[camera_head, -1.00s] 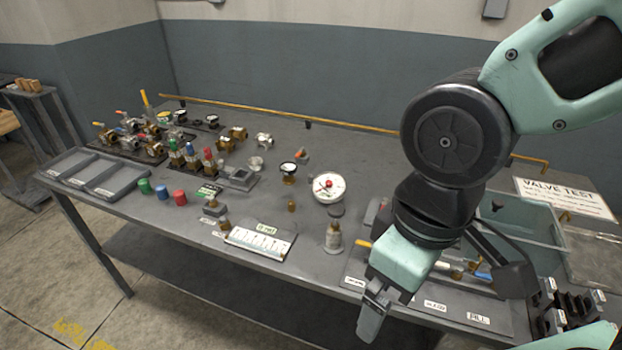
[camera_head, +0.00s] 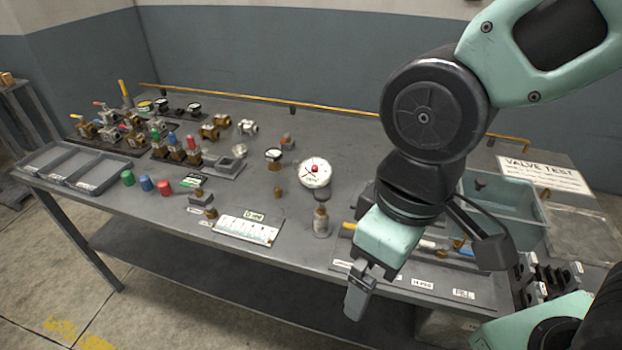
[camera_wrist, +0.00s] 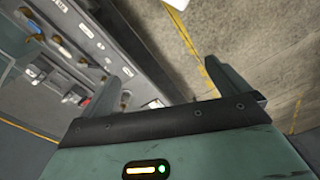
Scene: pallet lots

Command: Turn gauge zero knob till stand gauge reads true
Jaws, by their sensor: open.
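The stand gauge (camera_head: 323,176) has a round white dial with a red knob (camera_head: 314,168) at its middle and stands near the middle of the bench. A dark needle shows on the dial, but its reading is too small to make out. My gripper (camera_head: 357,297) hangs past the bench's front edge, to the right of the gauge and nearer the camera. It points down and is empty. In the wrist view its two fingers (camera_wrist: 165,72) are spread apart, with floor and the bench edge beyond them. The gauge cannot be made out in the wrist view.
A small bottle (camera_head: 321,222) stands just in front of the gauge. A white marked card (camera_head: 247,229) lies to its left. Valves, colored caps and a grey tray (camera_head: 75,172) fill the left side. A teal bin (camera_head: 533,215) stands right, behind my arm. A yellow rail (camera_head: 330,108) runs along the back.

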